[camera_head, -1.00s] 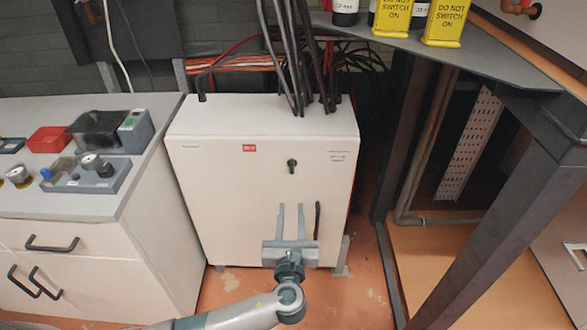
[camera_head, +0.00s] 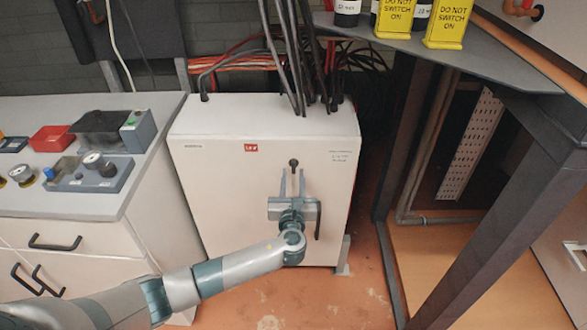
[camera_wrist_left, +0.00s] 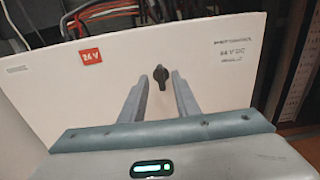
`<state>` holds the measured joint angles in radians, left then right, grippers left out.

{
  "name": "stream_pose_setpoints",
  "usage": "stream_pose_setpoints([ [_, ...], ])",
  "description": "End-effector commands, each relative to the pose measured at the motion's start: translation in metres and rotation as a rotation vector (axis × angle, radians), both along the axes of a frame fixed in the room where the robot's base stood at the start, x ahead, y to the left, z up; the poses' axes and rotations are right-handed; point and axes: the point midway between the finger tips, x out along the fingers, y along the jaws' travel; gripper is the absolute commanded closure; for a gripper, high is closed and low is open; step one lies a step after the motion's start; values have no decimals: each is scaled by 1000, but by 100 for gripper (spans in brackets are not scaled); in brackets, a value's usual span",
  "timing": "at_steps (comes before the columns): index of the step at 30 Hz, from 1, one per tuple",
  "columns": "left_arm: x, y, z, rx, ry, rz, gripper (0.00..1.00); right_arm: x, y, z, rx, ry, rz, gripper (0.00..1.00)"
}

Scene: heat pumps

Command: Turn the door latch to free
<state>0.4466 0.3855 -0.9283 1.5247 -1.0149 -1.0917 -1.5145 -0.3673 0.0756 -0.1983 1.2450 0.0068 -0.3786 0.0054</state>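The door latch (camera_head: 294,163) is a small black knob on the front of the white cabinet (camera_head: 225,190). It also shows in the left wrist view (camera_wrist_left: 161,77), pointing roughly up and down. My left gripper (camera_head: 294,173) is in front of the cabinet door, its fingers pointing up toward the latch. In the left wrist view its two fingers (camera_wrist_left: 161,80) are apart, with the latch seen between their tips. Nothing is held, and I cannot tell that either finger touches the latch. My right gripper is not in view.
A black door handle (camera_head: 318,218) is right of my left gripper. Black cables (camera_head: 295,60) rise from the cabinet top. A counter with drawers (camera_head: 60,210) stands at left, and a dark metal table frame (camera_head: 500,220) at right. Yellow signs (camera_head: 448,22) stand on the table.

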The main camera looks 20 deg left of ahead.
Motion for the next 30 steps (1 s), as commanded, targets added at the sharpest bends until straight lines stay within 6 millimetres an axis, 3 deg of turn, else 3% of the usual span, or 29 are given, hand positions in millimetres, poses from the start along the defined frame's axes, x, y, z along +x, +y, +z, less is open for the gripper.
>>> stream_pose_setpoints([
  [3,17,5,1,2,-2,1,71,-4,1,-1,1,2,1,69],
  [9,33,10,0,0,-1,0,71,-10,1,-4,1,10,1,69],
  [20,37,11,0,-1,0,0,71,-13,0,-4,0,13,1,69],
  [21,37,11,0,-1,0,0,74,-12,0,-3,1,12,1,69],
  [24,37,10,0,-1,0,0,97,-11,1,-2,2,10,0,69],
  [30,37,11,0,-1,0,0,100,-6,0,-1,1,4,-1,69],
])
